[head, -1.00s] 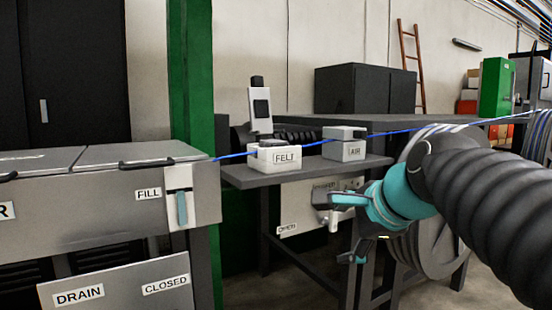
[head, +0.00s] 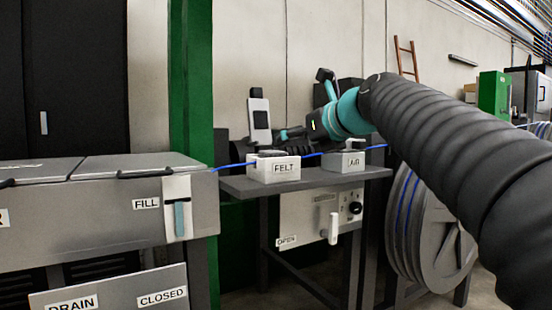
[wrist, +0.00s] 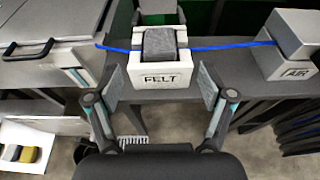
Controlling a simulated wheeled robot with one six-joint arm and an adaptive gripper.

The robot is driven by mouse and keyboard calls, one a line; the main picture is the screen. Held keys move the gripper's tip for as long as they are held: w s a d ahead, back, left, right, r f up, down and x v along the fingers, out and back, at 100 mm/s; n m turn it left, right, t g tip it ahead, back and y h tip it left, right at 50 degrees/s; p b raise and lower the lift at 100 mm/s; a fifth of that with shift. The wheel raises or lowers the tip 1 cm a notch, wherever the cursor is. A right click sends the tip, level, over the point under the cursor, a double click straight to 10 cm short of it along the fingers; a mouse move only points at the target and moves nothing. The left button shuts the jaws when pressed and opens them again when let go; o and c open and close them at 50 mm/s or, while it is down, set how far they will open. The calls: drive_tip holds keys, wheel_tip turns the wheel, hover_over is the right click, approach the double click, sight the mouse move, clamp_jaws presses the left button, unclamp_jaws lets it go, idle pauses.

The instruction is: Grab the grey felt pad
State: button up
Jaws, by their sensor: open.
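The grey felt pad (wrist: 160,45) is a small block in the top of the white box marked FELT (wrist: 160,71). In the head view, only a dark sliver of the pad shows above the FELT box (head: 274,169). The blue cable (wrist: 215,45) meets the pad from both sides; its part at the pad is hidden. My gripper (wrist: 159,86) is open and empty. Its two fingers are spread on either side of the FELT box's front in the wrist view, with the pad beyond them. In the head view, my gripper (head: 308,108) is above and right of the box.
The AIR box (wrist: 290,42) stands to the right on the same grey table (head: 235,186). The grey tank with the FILL label (head: 100,215) is on the left. A cable reel (head: 425,225) stands right.

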sight(274, 151)
drive_tip(key=x, duration=0.9)
drive_tip(key=shift+s+f, duration=0.15)
drive_tip(key=shift+f, duration=0.05)
drive_tip(key=c, duration=0.9)
